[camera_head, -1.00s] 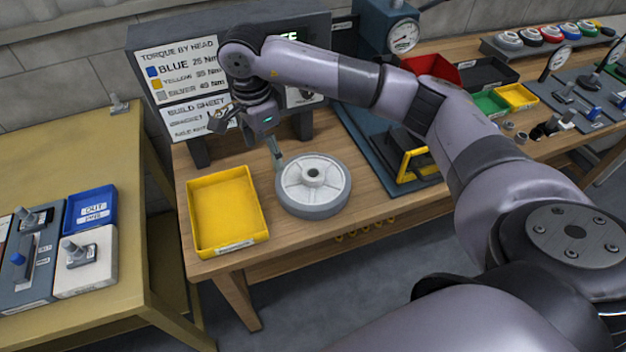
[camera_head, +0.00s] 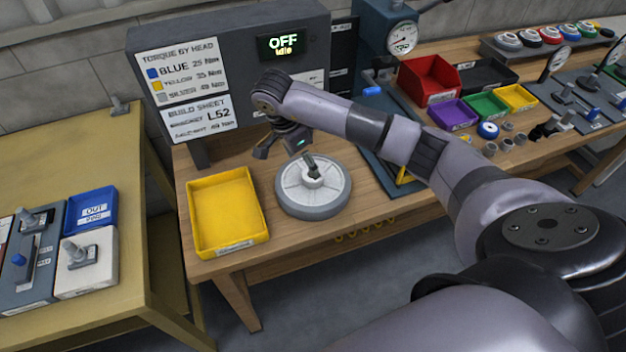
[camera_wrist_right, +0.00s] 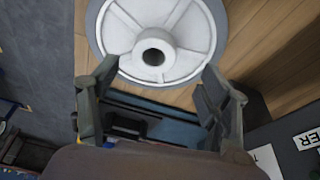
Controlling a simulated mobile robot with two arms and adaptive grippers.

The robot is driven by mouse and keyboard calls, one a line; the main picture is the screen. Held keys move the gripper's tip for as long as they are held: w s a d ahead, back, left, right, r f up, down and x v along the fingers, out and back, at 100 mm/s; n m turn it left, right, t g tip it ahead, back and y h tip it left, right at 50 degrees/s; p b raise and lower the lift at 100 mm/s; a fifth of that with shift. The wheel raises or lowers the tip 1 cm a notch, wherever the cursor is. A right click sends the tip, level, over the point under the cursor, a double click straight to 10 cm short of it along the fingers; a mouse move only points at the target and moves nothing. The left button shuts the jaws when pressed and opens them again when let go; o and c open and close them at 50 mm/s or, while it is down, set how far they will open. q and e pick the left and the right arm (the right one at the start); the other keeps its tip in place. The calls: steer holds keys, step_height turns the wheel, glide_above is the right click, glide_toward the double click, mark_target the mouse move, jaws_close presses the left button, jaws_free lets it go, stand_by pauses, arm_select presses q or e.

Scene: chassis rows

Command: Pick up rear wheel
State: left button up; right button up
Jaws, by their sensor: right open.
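The rear wheel (camera_head: 325,202) lies flat on the wooden bench, with a grey tyre, a pale spoked disc and a raised hub with a hole. It also shows in the right wrist view (camera_wrist_right: 125,30), with its hub close ahead between the finger lines. My right gripper (camera_head: 288,158) is over the far side of the wheel with its fingers apart and nothing between them. One finger overlaps the hub in the head view; contact cannot be told. In the wrist view the gripper (camera_wrist_right: 160,72) has a finger on each side of the hub. My left gripper is not in view.
A yellow tray (camera_head: 228,212) stands left of the wheel, near the bench's front edge. A screen panel (camera_head: 225,70) reading "OFF Idle" stands behind. A blue-grey fixture (camera_head: 375,150) is to the right, under my arm. Red, purple, green and yellow bins (camera_head: 430,80) lie farther right.

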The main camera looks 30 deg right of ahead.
mark_target(313, 183)
steer(key=p+x, duration=0.1)
steer(key=x, duration=0.1)
steer(key=s+p+x, duration=0.1)
steer(key=x, duration=0.1)
steer(key=shift+d+f, duration=0.1)
steer(key=shift+d, duration=0.05)
steer(key=shift+w+d+f, duration=0.15)
steer(key=shift+f, duration=0.4)
steer(key=shift+c, duration=0.6)
jaws_close()
steer(key=shift+w+r, duration=0.1)
steer(key=shift+r, duration=0.05)
